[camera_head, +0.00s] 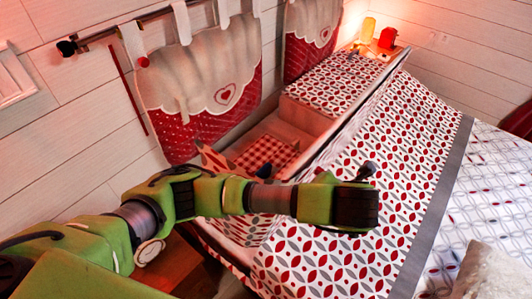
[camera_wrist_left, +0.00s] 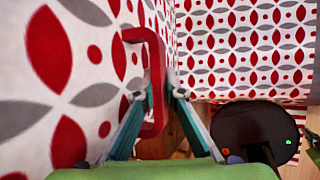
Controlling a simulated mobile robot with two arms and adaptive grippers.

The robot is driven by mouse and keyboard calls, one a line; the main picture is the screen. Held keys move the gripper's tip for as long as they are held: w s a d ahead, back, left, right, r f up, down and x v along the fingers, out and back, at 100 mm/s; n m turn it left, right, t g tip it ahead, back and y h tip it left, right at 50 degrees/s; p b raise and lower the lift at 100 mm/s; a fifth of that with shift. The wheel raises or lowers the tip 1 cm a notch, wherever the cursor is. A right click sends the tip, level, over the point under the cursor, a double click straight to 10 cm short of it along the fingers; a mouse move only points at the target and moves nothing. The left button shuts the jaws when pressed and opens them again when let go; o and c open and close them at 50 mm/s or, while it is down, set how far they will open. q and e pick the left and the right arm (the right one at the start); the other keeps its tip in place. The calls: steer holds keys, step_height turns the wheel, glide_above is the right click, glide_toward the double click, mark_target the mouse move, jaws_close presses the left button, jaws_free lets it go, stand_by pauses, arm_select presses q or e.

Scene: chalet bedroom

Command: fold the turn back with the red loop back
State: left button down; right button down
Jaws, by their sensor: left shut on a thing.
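The turn back (camera_head: 415,130) is a white cloth with red and grey leaf shapes, lying across the bed with a grey band (camera_head: 440,205) along its right edge. My left gripper (camera_head: 362,203) is over the patterned cloth in the head view. In the left wrist view the red loop (camera_wrist_left: 158,58) stands beside the close patterned cloth (camera_wrist_left: 72,75). The teal fingers of my left gripper (camera_wrist_left: 160,98) are on either side of the loop, shut on it. The loop is hidden in the head view. My right gripper is in neither view.
A grey-and-white quilt (camera_head: 490,170) and a pale pillow (camera_head: 485,272) are at the right. Curtains with red lower parts (camera_head: 205,120) hang on the left wall. A glowing yellow lamp (camera_head: 369,28) and a red object (camera_head: 387,38) stand at the back.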

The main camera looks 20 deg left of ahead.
arm_select(q)
steer(key=shift+w+d+r, duration=0.2)
steer(key=shift+r, duration=0.15)
steer(key=shift+s+d, duration=0.1)
steer(key=shift+d, duration=0.1)
steer(key=c, duration=2.2)
jaws_free()
steer(key=s+d+f, duration=0.1)
steer(key=d, duration=0.1)
steer(key=s+d+f+b, duration=0.1)
steer(key=d, duration=0.1)
steer(key=s+d+f, duration=0.1)
steer(key=s+d, duration=0.1)
steer(key=shift+d+b, duration=0.2)
steer(key=shift+b, duration=0.15)
steer(key=shift+o, duration=1.1)
steer(key=shift+s+d+f, duration=0.15)
steer(key=shift+s+d, duration=0.1)
steer(key=shift+d, duration=0.25)
steer(key=o, duration=0.3)
